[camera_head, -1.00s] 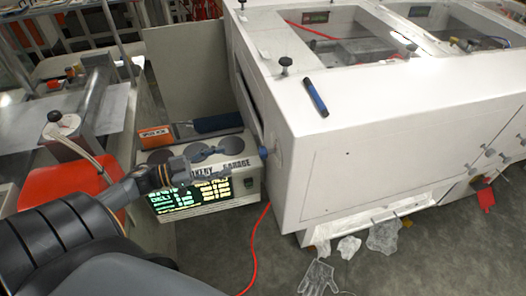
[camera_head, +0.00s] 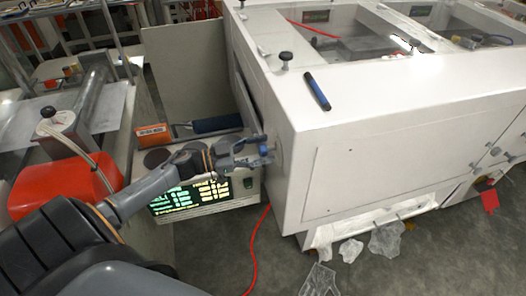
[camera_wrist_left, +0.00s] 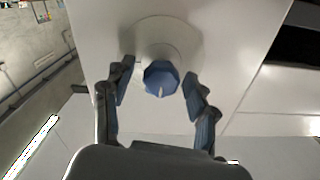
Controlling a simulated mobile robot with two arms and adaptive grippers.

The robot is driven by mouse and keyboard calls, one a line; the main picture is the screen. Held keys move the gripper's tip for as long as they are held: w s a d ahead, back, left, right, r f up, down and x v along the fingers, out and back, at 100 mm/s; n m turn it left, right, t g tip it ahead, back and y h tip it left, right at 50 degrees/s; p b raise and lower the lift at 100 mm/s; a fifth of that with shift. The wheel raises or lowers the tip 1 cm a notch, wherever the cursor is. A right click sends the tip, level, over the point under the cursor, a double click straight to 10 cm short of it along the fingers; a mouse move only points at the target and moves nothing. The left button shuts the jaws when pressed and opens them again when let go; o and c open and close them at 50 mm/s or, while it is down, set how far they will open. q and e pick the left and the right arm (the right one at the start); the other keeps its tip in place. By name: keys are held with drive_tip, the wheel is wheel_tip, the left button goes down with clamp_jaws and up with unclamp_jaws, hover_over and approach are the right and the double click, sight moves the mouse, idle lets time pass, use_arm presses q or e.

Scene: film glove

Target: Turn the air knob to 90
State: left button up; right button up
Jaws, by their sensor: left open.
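The blue faceted air knob (camera_wrist_left: 161,78) sits on a round pale plate on the white machine's side wall. A small light pointer mark shows on its lower face. In the head view the knob (camera_head: 264,148) is small and partly hidden by the gripper. My left gripper (camera_head: 256,154) is at the knob. In the left wrist view its two fingers (camera_wrist_left: 159,82) are open, one on each side of the knob, with gaps between them and it. No scale numbers are readable. My right gripper is not in view.
The white machine (camera_head: 370,120) fills the right side, with a blue marker (camera_head: 317,91) on top. A box with a lit green-and-yellow display (camera_head: 190,197) stands below my left arm. A red hose (camera_head: 254,250) runs along the floor.

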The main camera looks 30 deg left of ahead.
use_arm(q)
drive_tip(key=shift+w+d, duration=0.15)
drive_tip(key=shift+w, duration=0.05)
drive_tip(key=c, duration=1.2)
